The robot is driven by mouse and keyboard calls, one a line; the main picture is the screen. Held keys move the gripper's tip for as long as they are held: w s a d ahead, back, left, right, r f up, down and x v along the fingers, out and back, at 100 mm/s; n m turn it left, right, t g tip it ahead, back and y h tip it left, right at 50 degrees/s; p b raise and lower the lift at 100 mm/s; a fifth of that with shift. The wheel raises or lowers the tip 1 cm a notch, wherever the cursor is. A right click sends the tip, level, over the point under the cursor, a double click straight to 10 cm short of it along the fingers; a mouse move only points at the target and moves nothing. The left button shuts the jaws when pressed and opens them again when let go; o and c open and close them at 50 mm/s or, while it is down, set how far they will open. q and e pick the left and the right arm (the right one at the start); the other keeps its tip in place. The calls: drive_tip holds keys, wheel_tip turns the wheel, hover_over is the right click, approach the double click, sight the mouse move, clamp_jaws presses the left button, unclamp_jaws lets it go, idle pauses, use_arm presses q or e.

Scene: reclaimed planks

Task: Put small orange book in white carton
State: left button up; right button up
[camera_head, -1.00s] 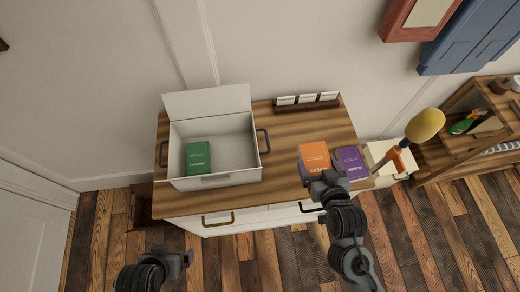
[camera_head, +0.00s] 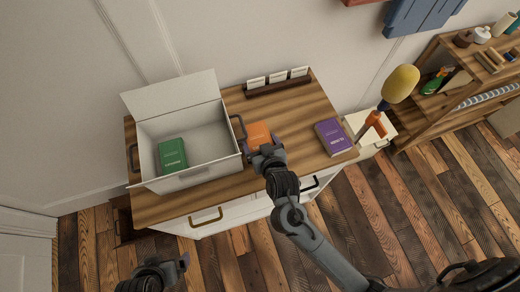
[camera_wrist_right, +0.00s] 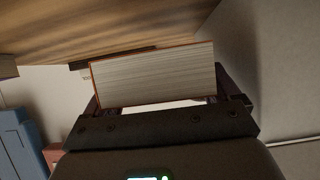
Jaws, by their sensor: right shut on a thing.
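The small orange book (camera_head: 258,134) is in my right gripper (camera_head: 266,152), close to the right side of the white carton. In the right wrist view the book (camera_wrist_right: 155,75) shows its page edges between the fingers, with the wooden top beyond it. The gripper is shut on it. The white carton (camera_head: 190,178) stands open on the left of the dresser top, its lid up at the back, with a green book (camera_head: 172,154) inside. My left gripper (camera_head: 183,262) is low in front of the dresser, away from the carton; its jaw opening is unclear.
A purple book (camera_head: 333,137) lies on the right of the wooden dresser top (camera_head: 295,125). A dark rack with white cards (camera_head: 278,84) stands at the back. The carton has a dark handle (camera_head: 239,127) on its right side. A shelf unit (camera_head: 430,110) stands further right.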

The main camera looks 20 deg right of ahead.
drive_tip(key=shift+f+b, duration=0.9)
drive_tip(key=shift+f, duration=1.2)
drive_tip(key=o, duration=0.9)
drive_tip(key=shift+f, duration=0.1)
